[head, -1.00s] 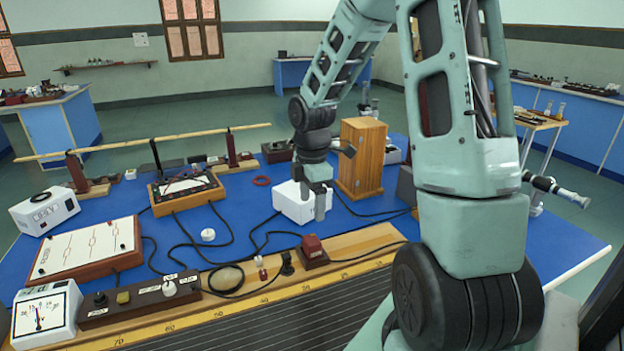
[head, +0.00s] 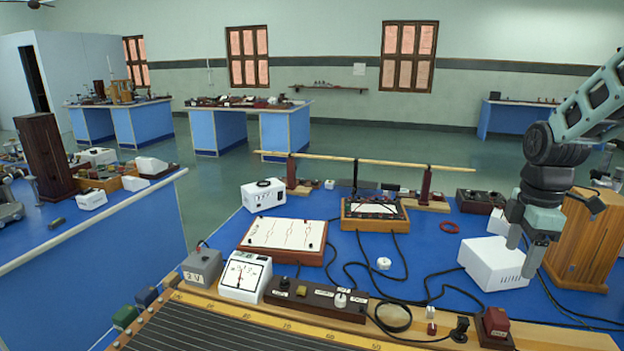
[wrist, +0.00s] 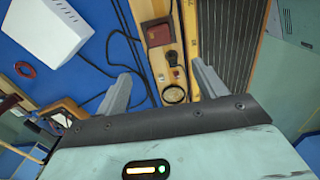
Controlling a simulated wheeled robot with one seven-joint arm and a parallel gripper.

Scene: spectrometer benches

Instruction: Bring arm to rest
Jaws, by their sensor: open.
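My gripper (head: 527,252) is at the right in the head view, on my pale green arm, in front of a white box (head: 492,262). In the wrist view my gripper (wrist: 162,88) shows two grey fingers set wide apart with nothing between them. Below the fingers lie the blue bench top (wrist: 105,50) and the wooden edge of a long ruled board (wrist: 190,30). The gripper is above the bench and holds nothing.
A wooden cabinet (head: 590,240) stands right of the gripper. A red-topped block (head: 495,328), a meter (head: 244,277) and a white-faced panel (head: 284,240) sit on the bench among black cables. Another blue bench (head: 110,235) stands at the left, with open floor behind.

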